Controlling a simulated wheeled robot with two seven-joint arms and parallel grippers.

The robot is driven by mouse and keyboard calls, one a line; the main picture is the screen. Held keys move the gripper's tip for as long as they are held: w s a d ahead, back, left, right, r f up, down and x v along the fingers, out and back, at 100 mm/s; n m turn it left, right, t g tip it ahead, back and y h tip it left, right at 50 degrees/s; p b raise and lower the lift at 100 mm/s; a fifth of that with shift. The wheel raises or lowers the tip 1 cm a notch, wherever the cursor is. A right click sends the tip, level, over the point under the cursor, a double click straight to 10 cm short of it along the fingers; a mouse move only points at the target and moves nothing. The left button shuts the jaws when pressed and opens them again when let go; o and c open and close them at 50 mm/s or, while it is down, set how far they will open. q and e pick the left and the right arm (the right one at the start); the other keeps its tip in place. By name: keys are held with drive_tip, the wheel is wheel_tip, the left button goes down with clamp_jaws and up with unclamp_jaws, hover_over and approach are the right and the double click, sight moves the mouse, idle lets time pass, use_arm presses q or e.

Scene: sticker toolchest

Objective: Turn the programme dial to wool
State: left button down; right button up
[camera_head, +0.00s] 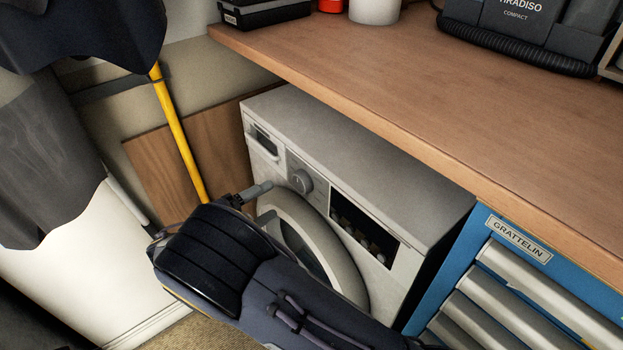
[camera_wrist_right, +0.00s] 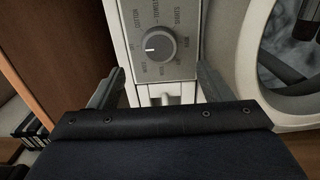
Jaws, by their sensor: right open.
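The programme dial (camera_head: 301,181) is a round grey knob on the front panel of the white washing machine (camera_head: 345,157). In the right wrist view the dial (camera_wrist_right: 160,44) has a short white mark on its left side. Labels ring it; I can read cotton, towels and shirts, while the others are too small or blurred. My right gripper (camera_head: 265,205) is open and empty in front of the panel. In the wrist view its fingers (camera_wrist_right: 160,84) stand apart, left and right below the dial, not around it. My left gripper is not in view.
The round door (camera_head: 345,271) is right beside my right gripper. A wooden worktop (camera_head: 440,105) overhangs the machine. A blue drawer cabinet (camera_head: 480,240) stands at the right. A yellow pole (camera_head: 180,135) leans at the left.

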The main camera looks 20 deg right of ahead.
sight(298, 184)
drive_tip(key=x, duration=0.8)
drive_tip(key=c, duration=1)
drive_tip(key=shift+o, duration=0.2)
